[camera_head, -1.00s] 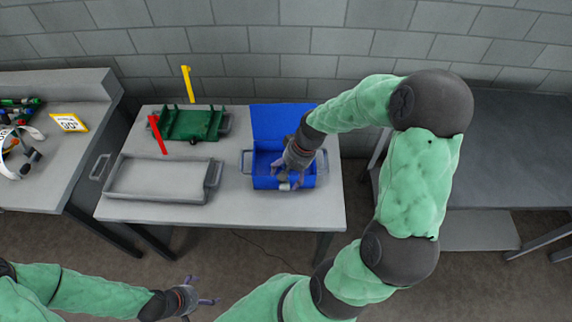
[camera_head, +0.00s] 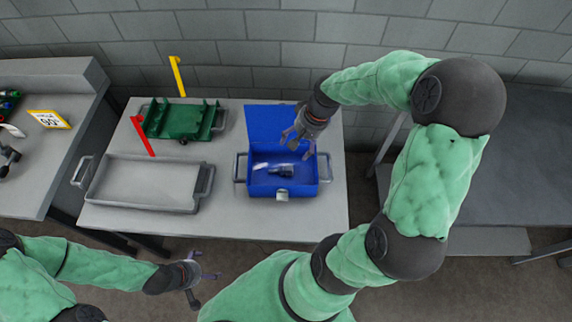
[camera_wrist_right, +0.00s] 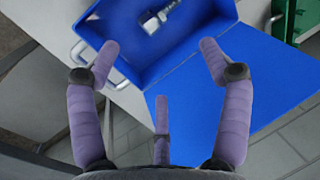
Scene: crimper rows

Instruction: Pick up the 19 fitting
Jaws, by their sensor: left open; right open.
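A small metallic fitting (camera_wrist_right: 155,20) lies in the open blue box (camera_wrist_right: 205,15) in the right wrist view. In the head view the blue box (camera_head: 258,190) holds a dark piece (camera_head: 282,169) and a pale piece (camera_head: 260,166) on its floor. I cannot read a size on either. My right gripper (camera_head: 297,140) is open and empty above the back right of the box, in front of its raised lid (camera_head: 268,122). Its spread fingers also show in the right wrist view (camera_wrist_right: 158,50). My left gripper (camera_head: 207,276) is open and empty, low in front of the table.
A grey tray (camera_head: 93,197) stands left of the box on the table (camera_head: 225,215). A green rack (camera_head: 180,121) with red and yellow levers stands behind it. A left bench (camera_head: 45,175) carries a yellow-edged sign (camera_head: 48,119). A dark bench (camera_head: 510,160) is at right.

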